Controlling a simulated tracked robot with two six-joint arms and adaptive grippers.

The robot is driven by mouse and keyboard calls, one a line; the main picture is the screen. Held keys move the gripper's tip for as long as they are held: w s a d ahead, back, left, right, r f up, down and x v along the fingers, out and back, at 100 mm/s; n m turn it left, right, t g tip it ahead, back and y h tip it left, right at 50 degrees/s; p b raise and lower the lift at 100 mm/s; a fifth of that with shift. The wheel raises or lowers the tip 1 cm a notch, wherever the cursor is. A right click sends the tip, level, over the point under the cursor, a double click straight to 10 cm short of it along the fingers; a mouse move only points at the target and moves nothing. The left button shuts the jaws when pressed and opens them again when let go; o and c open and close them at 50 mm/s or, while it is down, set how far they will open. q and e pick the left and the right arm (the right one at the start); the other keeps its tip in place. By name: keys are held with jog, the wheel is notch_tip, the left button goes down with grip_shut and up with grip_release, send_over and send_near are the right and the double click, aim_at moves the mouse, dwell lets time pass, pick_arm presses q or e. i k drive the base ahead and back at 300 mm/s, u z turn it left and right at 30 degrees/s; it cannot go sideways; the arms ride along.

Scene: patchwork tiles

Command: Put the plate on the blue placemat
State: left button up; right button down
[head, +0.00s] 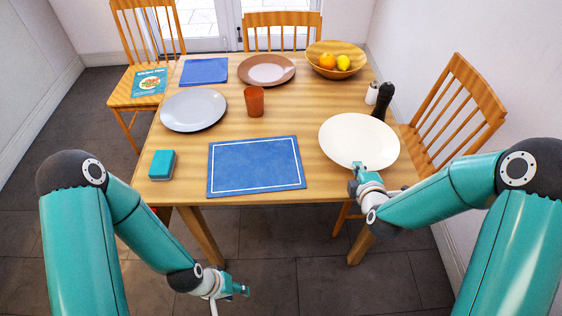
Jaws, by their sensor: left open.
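A cream plate (359,136) is at the right side of the wooden table. The blue placemat (255,165) with a white border line lies flat and bare at the table's near edge, left of the cream plate. My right gripper (357,174) is at the near rim of the cream plate and overlaps it in the picture. Its fingers are too small to tell whether they are shut on the rim. My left gripper (241,290) is open and empty, low in front of the table, over the floor.
A dark pepper mill (382,101) and shaker (372,93) stand behind the cream plate.

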aim_at(254, 171)
jog(key=z, duration=0.4)
jog(key=k, duration=2.15)
jog(key=u, duration=0.95)
jog(key=i, duration=1.65)
jog(key=z, duration=0.05)
